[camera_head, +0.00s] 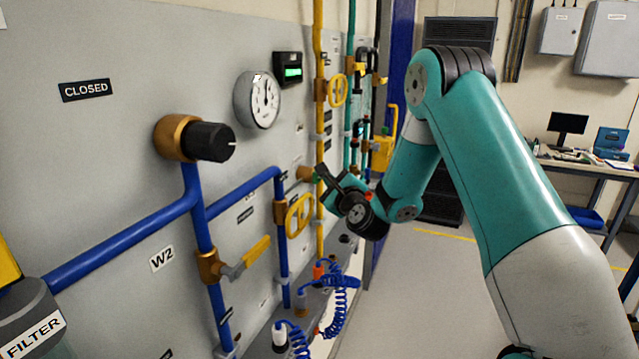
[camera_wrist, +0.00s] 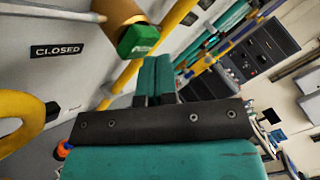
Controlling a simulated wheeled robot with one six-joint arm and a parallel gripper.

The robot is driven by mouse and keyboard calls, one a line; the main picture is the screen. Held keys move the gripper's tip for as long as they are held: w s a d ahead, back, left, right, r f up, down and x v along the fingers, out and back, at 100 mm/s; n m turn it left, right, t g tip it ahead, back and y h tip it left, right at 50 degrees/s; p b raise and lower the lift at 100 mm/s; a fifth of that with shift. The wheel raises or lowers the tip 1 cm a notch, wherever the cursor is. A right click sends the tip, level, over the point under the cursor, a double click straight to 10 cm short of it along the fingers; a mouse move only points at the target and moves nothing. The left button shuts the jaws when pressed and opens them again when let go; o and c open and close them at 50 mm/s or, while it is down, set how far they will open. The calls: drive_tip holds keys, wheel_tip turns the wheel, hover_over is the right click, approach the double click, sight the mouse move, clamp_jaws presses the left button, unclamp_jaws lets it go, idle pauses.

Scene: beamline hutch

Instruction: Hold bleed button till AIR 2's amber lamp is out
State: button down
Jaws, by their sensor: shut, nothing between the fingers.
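A brass fitting (camera_wrist: 118,14) with a green end piece (camera_wrist: 138,40), possibly the bleed button, shows at the top of the wrist view. My gripper (camera_wrist: 156,60) is shut and empty, its teal fingertips just below and right of the green piece. I cannot tell whether they touch it. In the head view, my gripper (camera_head: 322,172) is at the pipe panel, beside a brass fitting (camera_head: 305,173) whose green end is barely visible. I cannot pick out AIR 2's label or its amber lamp in either view.
Blue pipes (camera_head: 120,243), a yellow handwheel (camera_head: 300,215), a black knob (camera_head: 208,141) and a round gauge (camera_head: 257,99) stand out from the panel. Blue coiled hoses (camera_head: 338,293) hang below my gripper. The floor to the right is open up to a desk (camera_head: 590,167).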

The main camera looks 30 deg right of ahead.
drive_tip(key=shift+s+d+f+b, duration=0.15)
drive_tip(key=shift+s+d+b, duration=0.15)
drive_tip(key=shift+b, duration=0.3)
drive_tip(key=shift+s, duration=0.1)
drive_tip(key=s+d+b, duration=0.1)
drive_tip(key=s+b, duration=0.1)
drive_tip(key=b, duration=0.1)
drive_tip(key=s+d+b, duration=0.2)
drive_tip(key=b, duration=0.1)
drive_tip(key=shift+b, duration=0.35)
idle(0.4)
